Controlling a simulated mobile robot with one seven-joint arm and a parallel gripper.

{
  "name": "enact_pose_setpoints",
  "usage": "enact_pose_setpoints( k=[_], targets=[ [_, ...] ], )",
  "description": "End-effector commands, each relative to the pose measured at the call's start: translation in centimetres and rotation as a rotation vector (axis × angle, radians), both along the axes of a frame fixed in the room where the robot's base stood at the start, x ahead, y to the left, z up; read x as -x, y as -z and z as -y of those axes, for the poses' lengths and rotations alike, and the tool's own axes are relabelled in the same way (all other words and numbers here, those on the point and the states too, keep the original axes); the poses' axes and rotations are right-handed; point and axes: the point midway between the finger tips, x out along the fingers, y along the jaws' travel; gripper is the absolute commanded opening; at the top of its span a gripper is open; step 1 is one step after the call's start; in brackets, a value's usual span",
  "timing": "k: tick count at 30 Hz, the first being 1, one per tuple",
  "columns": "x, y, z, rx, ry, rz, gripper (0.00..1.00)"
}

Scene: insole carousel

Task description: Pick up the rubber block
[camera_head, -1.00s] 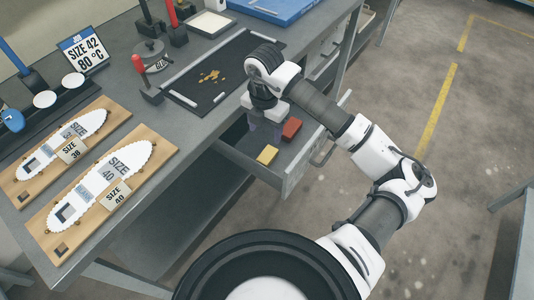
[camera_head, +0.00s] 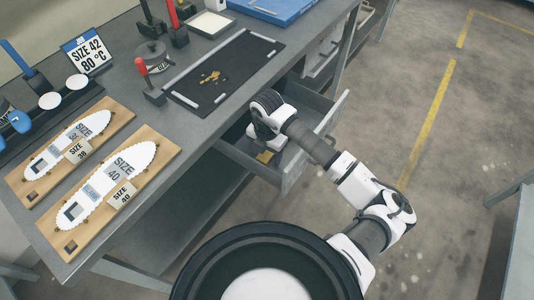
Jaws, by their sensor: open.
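A yellow block (camera_head: 264,157) lies in the open drawer (camera_head: 289,176) under the bench top. It is partly covered by my gripper and wrist, and I cannot tell for sure whether it is the rubber block. A red block seen in the drawer earlier is hidden behind my arm. My gripper (camera_head: 263,145) is open and reaches down into the drawer, just above or beside the yellow block. Its fingertips are hidden, so contact with a block cannot be told.
The drawer walls stand close around my gripper. On the bench (camera_head: 205,125) lie a black tray (camera_head: 235,60) with yellowish bits, a red-handled tool (camera_head: 142,70), a blue case (camera_head: 275,8) and two wooden boards (camera_head: 150,185) with white insole shapes. The floor at right is open.

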Motion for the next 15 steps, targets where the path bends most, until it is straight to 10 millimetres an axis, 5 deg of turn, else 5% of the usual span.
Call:
enact_pose_setpoints(
  k=[2,13,15],
  targets=[
    [-0.01,-0.01,0.01,0.0,0.0,0.0,0.62],
    [-0.01,-0.05,-0.01,0.0,0.0,0.0,0.15],
    [-0.01,-0.06,0.0,0.0,0.0,0.0,0.13]
  ],
)
